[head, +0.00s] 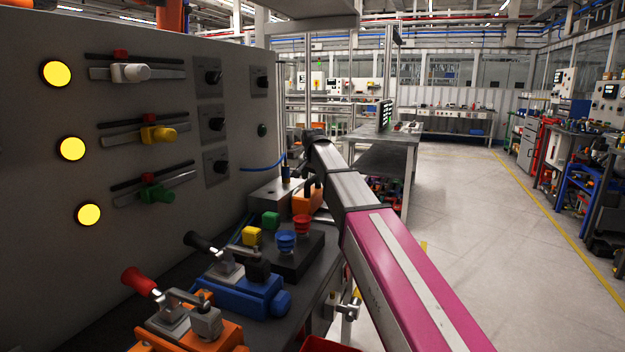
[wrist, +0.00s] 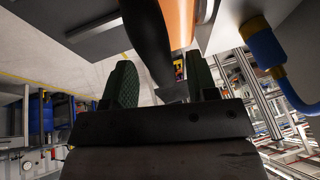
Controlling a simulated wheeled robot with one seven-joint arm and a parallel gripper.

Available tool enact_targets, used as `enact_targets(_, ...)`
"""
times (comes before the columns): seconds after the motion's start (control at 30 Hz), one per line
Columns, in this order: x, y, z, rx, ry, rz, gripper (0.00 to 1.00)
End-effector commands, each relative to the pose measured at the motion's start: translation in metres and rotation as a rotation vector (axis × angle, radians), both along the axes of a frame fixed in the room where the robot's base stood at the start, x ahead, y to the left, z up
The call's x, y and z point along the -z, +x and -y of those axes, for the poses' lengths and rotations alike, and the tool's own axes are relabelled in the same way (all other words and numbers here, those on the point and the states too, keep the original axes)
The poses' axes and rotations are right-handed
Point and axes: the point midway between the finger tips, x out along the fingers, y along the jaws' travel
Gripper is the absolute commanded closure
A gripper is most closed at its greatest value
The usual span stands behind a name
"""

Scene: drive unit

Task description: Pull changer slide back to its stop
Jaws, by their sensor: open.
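My gripper (wrist: 163,84) shows in the wrist view with its two dark green ribbed fingers apart. A black handle (wrist: 146,35) passes through the space between the fingers. I cannot tell whether it touches either finger. Beside the handle is an orange cylindrical part (wrist: 181,20), cut off by the top edge. In the head view an orange block (head: 304,200) stands by a grey housing at the far end of the bench; it may be the changer slide. My arm reaches over there, and its end is small and partly hidden.
The grey panel (head: 40,150) with yellow lamps and sliders rises at the left. Red-handled (head: 140,281) and black-handled (head: 200,244) clamps and coloured blocks sit on the bench. A blue connector with hose (wrist: 264,48) is close on the right in the wrist view. The floor (head: 470,210) is open.

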Motion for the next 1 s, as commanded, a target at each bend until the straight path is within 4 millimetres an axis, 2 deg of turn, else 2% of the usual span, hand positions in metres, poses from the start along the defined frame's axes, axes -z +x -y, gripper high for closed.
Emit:
enact_targets(0.1,0.006,0.003,0.0,0.0,0.0,0.0,0.47)
enact_targets(0.4,0.007,0.003,0.0,0.0,0.001,0.001,0.47)
enact_targets(0.47,0.007,0.003,0.0,0.0,0.0,0.001,0.64)
enact_targets(0.5,0.007,0.003,0.0,0.0,0.0,0.001,0.77)
enact_targets(0.57,0.007,0.003,0.0,0.0,0.0,0.001,0.96)
enact_targets(0.6,0.007,0.003,0.0,0.0,0.0,0.0,1.0)
enact_targets(0.73,0.007,0.003,0.001,0.0,0.0,0.0,1.0)
enact_targets(0.83,0.007,-0.001,0.009,0.001,0.0,0.001,1.0)
enact_targets(1.0,0.008,-0.013,0.04,0.004,-0.001,0.0,1.0)
